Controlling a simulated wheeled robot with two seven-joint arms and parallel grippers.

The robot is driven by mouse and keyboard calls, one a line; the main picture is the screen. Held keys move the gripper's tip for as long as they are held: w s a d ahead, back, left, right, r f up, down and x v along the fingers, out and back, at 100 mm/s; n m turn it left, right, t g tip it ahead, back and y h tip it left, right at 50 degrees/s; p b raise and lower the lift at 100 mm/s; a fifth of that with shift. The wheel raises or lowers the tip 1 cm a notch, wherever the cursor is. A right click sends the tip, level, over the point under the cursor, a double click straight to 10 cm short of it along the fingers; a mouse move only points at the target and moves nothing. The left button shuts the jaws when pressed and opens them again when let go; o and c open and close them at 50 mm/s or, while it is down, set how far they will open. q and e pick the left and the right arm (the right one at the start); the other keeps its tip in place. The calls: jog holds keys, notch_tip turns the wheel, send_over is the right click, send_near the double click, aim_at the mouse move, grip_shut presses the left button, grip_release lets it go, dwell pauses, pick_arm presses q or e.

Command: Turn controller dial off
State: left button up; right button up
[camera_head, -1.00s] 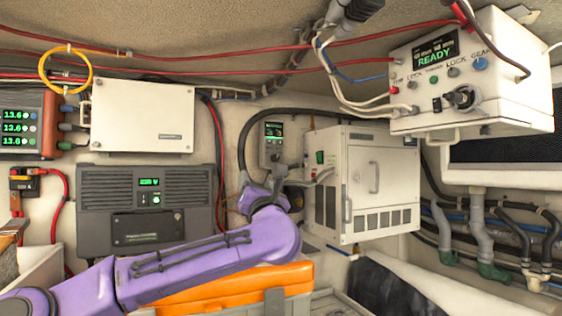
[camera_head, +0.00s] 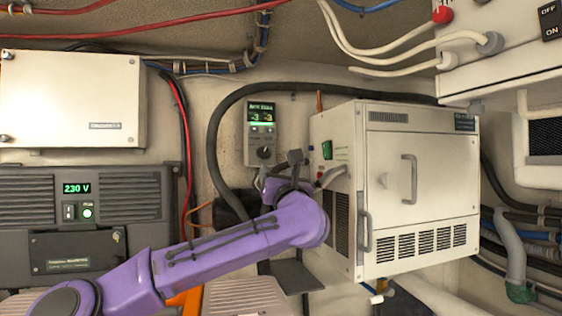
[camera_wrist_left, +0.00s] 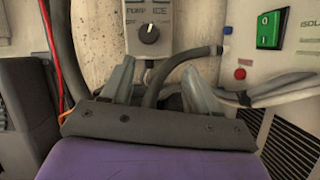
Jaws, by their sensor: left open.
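The small grey controller (camera_head: 260,122) hangs on the back wall, with a green lit display at its top. Its round black dial (camera_head: 264,152) is on its lower part. In the left wrist view the dial (camera_wrist_left: 149,34) has a white pointer mark and lettering around it. My left gripper (camera_head: 276,182) is just below the controller, partly hidden by my purple wrist. In the left wrist view its two grey fingers (camera_wrist_left: 158,82) are apart and empty, below the dial and not touching it. My right gripper is not in view.
A white cabinet (camera_head: 385,132) with handles and vents stands close right of my left gripper. A dark hose (camera_head: 213,150) loops around the controller. A grey hose (camera_wrist_left: 180,60) crosses between the fingers in the left wrist view. A grey 230 V unit (camera_head: 80,215) is at left.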

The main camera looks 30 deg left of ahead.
aim_at(263, 152)
pick_arm(q)
jog(key=shift+y, duration=0.3)
jog(key=a+r+p, duration=0.5)
jog(key=shift+r, duration=0.15)
jog(key=w, duration=0.1)
jog(key=w+a+f, duration=0.1)
jog(key=w, duration=0.1)
jog(key=w+p, duration=0.1)
jog(key=w, duration=0.1)
jog(key=shift+a+f, duration=0.15)
jog(key=shift+f, duration=0.05)
jog(key=shift+s+r, duration=0.15)
jog(key=shift+s, duration=0.2)
jog(key=shift+s+r, duration=0.2)
jog(key=shift+s, duration=0.25)
jog(key=shift+c, duration=1.2)
jog(key=c, duration=0.8)
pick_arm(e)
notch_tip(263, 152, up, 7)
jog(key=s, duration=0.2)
